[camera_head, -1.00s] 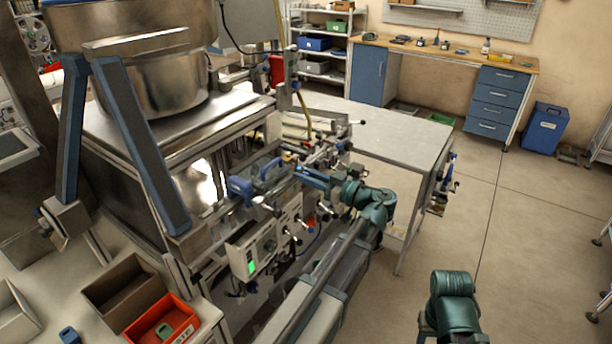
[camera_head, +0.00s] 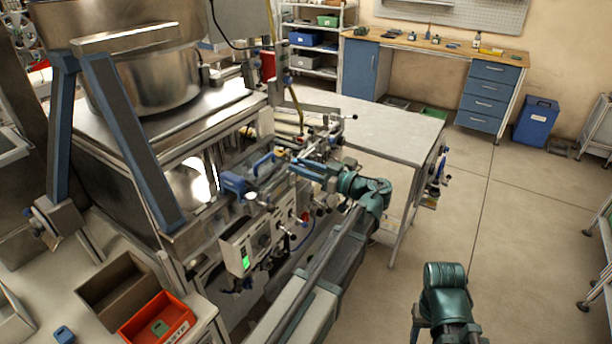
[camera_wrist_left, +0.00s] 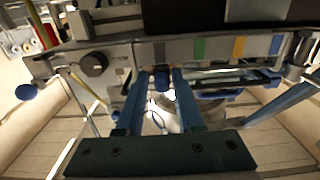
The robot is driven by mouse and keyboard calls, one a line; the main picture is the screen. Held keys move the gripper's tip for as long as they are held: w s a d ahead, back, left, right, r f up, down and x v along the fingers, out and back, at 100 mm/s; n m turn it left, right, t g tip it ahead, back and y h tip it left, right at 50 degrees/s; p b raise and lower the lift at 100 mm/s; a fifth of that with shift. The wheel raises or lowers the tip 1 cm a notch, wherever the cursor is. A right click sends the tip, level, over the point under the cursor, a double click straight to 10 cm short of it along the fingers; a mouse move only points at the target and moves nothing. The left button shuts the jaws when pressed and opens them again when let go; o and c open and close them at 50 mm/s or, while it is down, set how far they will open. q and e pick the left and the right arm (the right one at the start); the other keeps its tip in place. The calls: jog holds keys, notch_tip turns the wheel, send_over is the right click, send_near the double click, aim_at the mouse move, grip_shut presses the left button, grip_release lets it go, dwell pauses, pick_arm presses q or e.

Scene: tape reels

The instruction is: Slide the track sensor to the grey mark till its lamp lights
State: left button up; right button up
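In the left wrist view, a pale rail (camera_wrist_left: 110,62) crosses the picture and bears coloured marks: a green one (camera_wrist_left: 199,49), a brown-orange one (camera_wrist_left: 239,47) and a blue one (camera_wrist_left: 276,45). A greyish mark (camera_wrist_left: 158,51) seems to lie above my fingers. In the head view my left gripper (camera_head: 308,170) is at the machine's front rail. I cannot make out a lit sensor lamp.
A control box (camera_head: 240,246) with a green display projects below the rail. A blue handle (camera_head: 235,184) and several knobs crowd the machine front. A grey table (camera_head: 395,125) stands behind my left arm. An orange bin (camera_head: 140,326) is at lower left. The floor at right is open.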

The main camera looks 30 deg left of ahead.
pick_arm(q)
jog(key=shift+w, duration=0.15)
jog(key=s+d, duration=0.3)
jog(key=d, duration=1.1)
jog(key=s+a+f+m+h, duration=0.1)
jog(key=s+f+m+h, duration=0.15)
jog(key=f+m, duration=0.3)
jog(key=s+a+f+m+h, duration=0.2)
jog(key=f+m+h, duration=0.2)
jog(key=f+m, duration=0.15)
jog(key=s+d+f+m+h+p, duration=0.1)
jog(key=s+d+f+m+h, duration=0.5)
jog(key=d+f+m+h, duration=0.1)
jog(key=shift+f+m+g+h, duration=0.4)
jog(key=shift+f+m+h, duration=0.45)
jog(key=shift+m, duration=0.75)
jog(key=shift+s+f, duration=0.1)
